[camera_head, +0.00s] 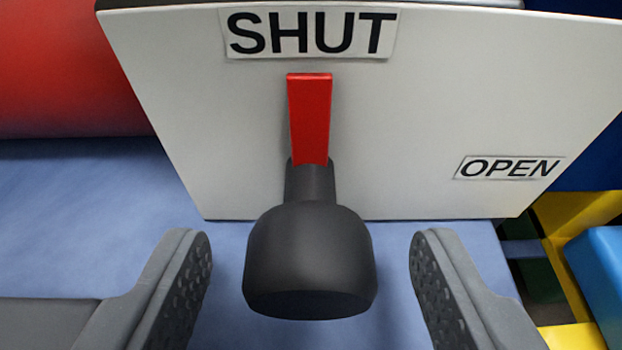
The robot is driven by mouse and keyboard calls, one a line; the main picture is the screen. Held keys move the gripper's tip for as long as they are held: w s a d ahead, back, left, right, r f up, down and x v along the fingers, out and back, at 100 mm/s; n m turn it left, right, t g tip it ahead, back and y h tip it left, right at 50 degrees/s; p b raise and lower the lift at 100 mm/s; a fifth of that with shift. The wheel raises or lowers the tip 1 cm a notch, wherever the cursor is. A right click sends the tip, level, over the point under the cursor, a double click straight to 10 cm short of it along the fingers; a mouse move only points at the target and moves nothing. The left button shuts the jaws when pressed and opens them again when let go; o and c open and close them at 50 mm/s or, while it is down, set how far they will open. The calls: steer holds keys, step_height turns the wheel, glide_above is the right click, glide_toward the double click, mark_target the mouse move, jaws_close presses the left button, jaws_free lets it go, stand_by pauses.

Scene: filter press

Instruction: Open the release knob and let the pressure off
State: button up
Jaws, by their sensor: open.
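The release knob (310,262) is a dark grey, rounded knob in the middle of the view, on a narrower neck in front of a white panel (210,130). A red pointer (310,118) stands up from its neck towards the SHUT label (311,32) at the panel's top. The OPEN label (509,167) is on the panel's right side. My gripper (312,262) is open, one finger to the left of the knob and one to the right. A gap shows between the knob and each finger, so neither appears to touch it.
A red cylindrical body (60,70) is at the upper left. A blue surface (80,210) lies behind and below the panel. Yellow parts (575,212) and a blue block (602,262) stand at the right edge, close to the right finger.

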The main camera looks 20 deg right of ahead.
steer(key=shift+x, duration=1.1)
